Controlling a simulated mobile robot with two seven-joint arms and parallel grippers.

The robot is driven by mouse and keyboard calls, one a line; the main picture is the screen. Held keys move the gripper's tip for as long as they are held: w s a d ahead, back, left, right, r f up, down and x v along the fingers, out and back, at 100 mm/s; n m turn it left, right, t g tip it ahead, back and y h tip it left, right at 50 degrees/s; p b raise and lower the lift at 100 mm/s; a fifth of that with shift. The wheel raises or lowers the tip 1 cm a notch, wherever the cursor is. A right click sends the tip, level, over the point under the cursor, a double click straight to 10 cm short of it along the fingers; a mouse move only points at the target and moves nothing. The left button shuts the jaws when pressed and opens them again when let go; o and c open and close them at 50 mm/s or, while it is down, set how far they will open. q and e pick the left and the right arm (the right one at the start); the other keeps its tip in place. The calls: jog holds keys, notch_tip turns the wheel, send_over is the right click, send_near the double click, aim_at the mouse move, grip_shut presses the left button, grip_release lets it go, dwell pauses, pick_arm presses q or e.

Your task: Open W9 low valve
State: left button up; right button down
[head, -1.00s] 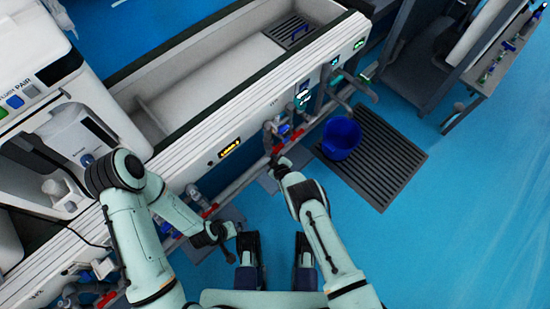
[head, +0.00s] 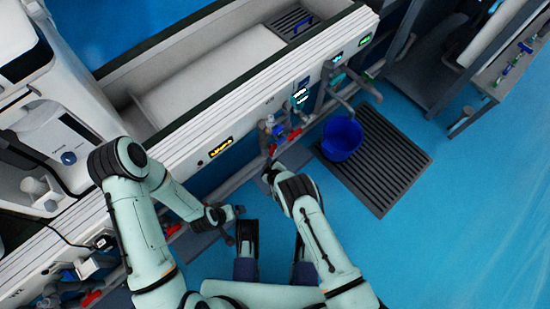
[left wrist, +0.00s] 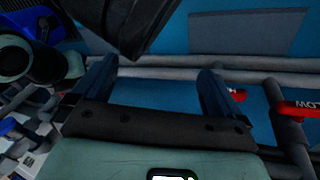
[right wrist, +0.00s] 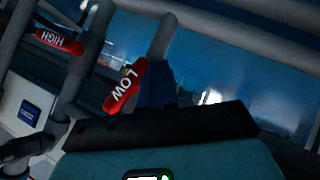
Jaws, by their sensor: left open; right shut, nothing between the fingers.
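A red handle marked LOW (right wrist: 124,86) sits on grey pipework in the right wrist view, close beside my shut right gripper (right wrist: 160,88). I cannot tell whether they touch. A red handle marked HIGH (right wrist: 60,41) is farther up left. In the head view, my right gripper (head: 271,171) is at the pipes under the bench front, just below a red handle (head: 274,146). My left gripper (head: 229,213) is beside the lower pipe. The left wrist view shows its fingers apart (left wrist: 158,88), with another red LOW handle (left wrist: 300,109) at the right. No W9 label is legible.
A white bench (head: 185,130) with a trough runs diagonally, with pipes along its front. A blue bucket (head: 342,138) stands on a dark floor grate (head: 385,165). A grey rack (head: 430,75) stands at upper right. The blue floor at right is clear.

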pick_arm(q)
jog(key=shift+s+d+f+g+b, duration=0.15)
jog(key=shift+s+f+g+b, duration=0.15)
jog(key=shift+s+f, duration=0.4)
jog(key=shift+s+d+f+g+b, duration=0.15)
jog(key=shift+s+f+g+b, duration=0.1)
jog(key=shift+s+f, duration=0.4)
jog(key=shift+s, duration=0.1)
dwell(1.0)
